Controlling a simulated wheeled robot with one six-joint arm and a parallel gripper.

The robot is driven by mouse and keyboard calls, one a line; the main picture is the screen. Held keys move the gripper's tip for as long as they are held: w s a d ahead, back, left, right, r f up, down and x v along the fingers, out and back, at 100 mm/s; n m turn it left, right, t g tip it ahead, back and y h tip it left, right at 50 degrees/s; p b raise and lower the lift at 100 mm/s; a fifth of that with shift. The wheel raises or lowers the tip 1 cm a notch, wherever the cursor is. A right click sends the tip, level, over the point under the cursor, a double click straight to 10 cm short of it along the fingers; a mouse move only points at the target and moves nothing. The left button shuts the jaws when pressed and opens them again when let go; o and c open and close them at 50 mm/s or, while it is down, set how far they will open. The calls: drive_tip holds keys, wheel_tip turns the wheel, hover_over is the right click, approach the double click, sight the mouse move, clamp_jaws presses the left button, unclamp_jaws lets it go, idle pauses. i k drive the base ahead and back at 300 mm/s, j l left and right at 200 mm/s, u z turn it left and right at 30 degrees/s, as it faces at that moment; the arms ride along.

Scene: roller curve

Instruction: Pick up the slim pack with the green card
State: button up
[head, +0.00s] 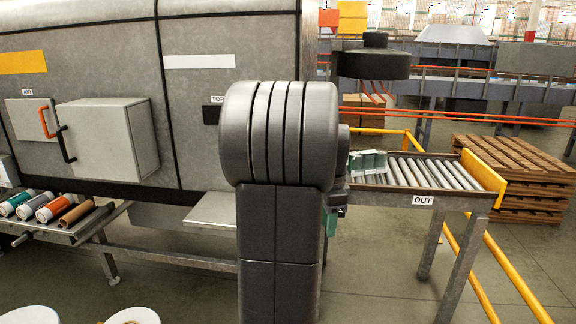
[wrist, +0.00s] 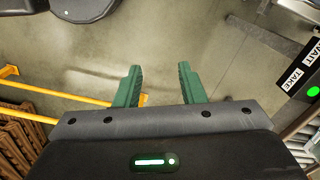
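A small group of green and pale packs (head: 368,160) stands at the left end of the roller conveyor marked OUT, in the head view. They are small and partly hidden by my arm, so I cannot tell which is the slim pack with the green card. No pack can be made out in the wrist view. My gripper (wrist: 160,70) shows two green fingers spread wide apart with only floor between them. In the head view a green finger (head: 331,222) shows beside my arm, below and left of the packs.
The OUT roller conveyor (head: 430,172) has a yellow end stop (head: 484,178). Yellow rails (head: 505,270) run beside it, and stacked pallets (head: 520,170) stand behind. A grey machine (head: 120,90) fills the left. A WAIT/TAKE sign (wrist: 301,72) with a green light shows at right in the wrist view.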

sight(359, 163)
drive_tip(key=i+l+u, duration=0.1)
drive_tip(key=i+l, duration=1.95)
drive_tip(key=i, duration=0.1)
